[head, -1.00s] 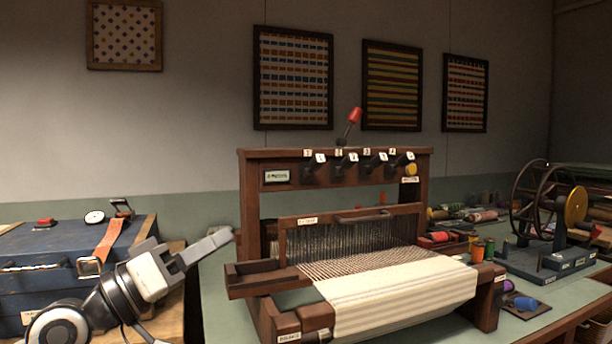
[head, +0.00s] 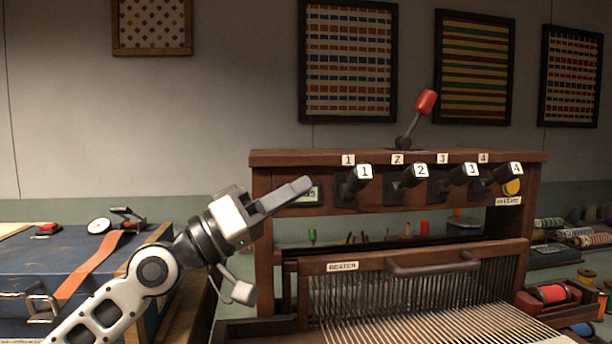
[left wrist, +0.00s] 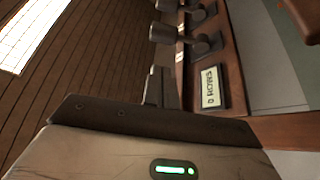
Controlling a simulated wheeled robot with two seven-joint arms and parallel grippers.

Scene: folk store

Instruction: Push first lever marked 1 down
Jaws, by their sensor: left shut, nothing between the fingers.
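The lever marked 1 (head: 353,183) is a dark lever with a white numbered end, at the left of the row on the loom's top beam (head: 270,160). It sticks out toward me and slightly up. My left gripper (head: 305,184) is shut and empty, its grey fingers pointing right and up, just left of lever 1. A gap shows between them. In the left wrist view the shut fingers (left wrist: 155,86) point toward a dark lever (left wrist: 207,44) beside the small label plate (left wrist: 210,88). My right gripper is not in view.
Levers 2 (head: 410,183), 3 (head: 460,181) and 4 (head: 505,176) stand right of lever 1. A red-knobbed lever (head: 425,103) rises from the beam's top. The beater (head: 335,268) lies below. A blue chest (head: 60,262) stands at the left.

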